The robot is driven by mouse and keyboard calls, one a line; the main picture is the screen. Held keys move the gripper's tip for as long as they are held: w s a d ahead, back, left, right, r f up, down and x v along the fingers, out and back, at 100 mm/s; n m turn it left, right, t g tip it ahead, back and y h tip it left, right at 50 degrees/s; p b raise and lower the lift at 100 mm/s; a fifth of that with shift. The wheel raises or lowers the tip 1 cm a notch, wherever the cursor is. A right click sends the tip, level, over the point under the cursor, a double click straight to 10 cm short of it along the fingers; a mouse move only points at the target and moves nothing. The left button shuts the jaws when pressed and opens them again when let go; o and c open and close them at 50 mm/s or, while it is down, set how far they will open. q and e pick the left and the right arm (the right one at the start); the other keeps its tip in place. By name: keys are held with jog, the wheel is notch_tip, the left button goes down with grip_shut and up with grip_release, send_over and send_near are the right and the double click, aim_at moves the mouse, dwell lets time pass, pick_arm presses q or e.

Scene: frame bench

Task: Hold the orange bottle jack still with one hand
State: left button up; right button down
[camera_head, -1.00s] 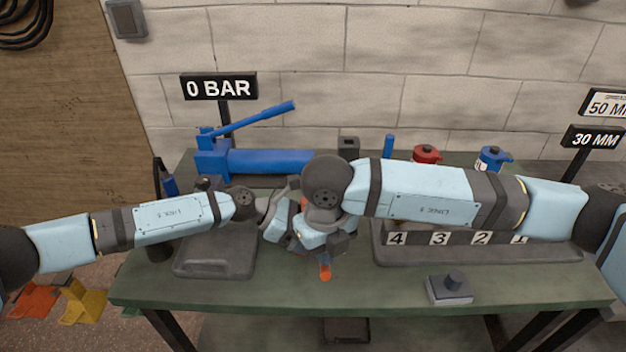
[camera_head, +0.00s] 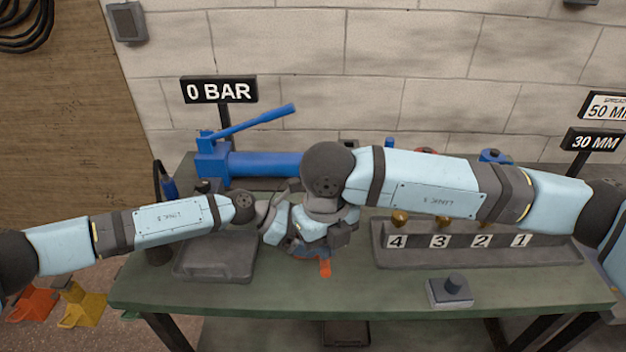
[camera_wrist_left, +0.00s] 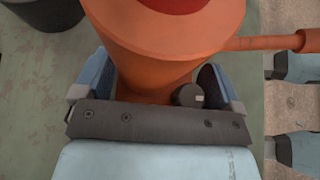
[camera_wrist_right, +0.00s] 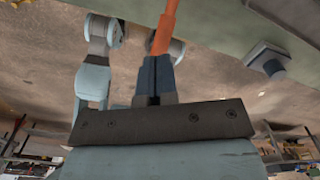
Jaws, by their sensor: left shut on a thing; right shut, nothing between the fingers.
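The orange bottle jack (camera_wrist_left: 150,55) fills the left wrist view, with a round collar and a red top. My left gripper (camera_wrist_left: 152,80) is shut on its body, one finger on each side. A thin orange lever (camera_wrist_left: 268,43) runs right from the jack. The lever also crosses the right wrist view (camera_wrist_right: 165,28), just beyond the fingertips of my right gripper (camera_wrist_right: 155,68). That gripper is shut and empty; I cannot tell whether it touches the lever. In the head view my arms hide most of the jack, and a small orange part (camera_head: 325,268) shows below them.
A blue pump (camera_head: 262,162) stands at the back under a "0 BAR" sign (camera_head: 219,90). A grey numbered rack (camera_head: 455,254) lies at right, with a small dark block (camera_head: 449,290) before it. A grey tray (camera_head: 215,265) lies at left.

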jog(key=shift+r, duration=1.1)
pick_arm(q)
jog(key=o, duration=0.4)
jog(key=shift+o, duration=0.2)
